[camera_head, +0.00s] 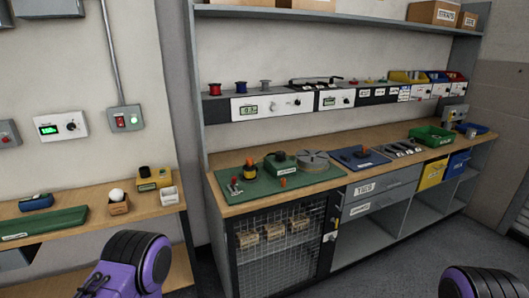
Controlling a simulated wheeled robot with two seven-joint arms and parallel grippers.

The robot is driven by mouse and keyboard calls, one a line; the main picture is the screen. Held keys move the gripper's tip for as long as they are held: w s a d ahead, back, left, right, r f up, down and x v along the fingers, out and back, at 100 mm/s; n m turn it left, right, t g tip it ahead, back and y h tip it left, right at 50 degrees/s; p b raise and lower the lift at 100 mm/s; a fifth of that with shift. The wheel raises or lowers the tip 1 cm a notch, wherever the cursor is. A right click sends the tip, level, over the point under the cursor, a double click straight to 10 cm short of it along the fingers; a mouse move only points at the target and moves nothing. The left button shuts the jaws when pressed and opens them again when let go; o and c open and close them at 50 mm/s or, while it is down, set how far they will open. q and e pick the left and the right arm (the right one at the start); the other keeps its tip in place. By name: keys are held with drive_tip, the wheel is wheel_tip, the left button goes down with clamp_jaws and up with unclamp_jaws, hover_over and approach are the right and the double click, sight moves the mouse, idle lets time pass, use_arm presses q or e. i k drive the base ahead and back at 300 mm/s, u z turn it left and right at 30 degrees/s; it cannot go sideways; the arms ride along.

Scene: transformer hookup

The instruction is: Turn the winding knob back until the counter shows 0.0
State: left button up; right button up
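Several panels carry displays and knobs, and I cannot tell from labels which is the winding counter. A white panel (272,105) on the shelf above the bench has a greenish display (249,109) with small, blurred digits and dark knobs (297,101) to its right. A second white panel (337,99) beside it also has a small display and knob. On the left wall, another white box (60,126) has a lit green display (48,129), unreadable, and a black knob (71,126). Neither gripper is in view; only purple parts of my arms show at the bottom.
The wooden bench (400,153) bears a green mat (240,191) with a transformer-like block (280,161) and a grey round part (313,160), plus a blue board (358,157). A mesh cage (270,265) is below. The left bench (150,205) holds small boxes. Grey floor lies between.

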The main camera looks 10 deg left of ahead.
sight(280, 154)
drive_tip(key=u, duration=0.9)
drive_tip(key=i, duration=1.45)
drive_tip(key=z, duration=0.25)
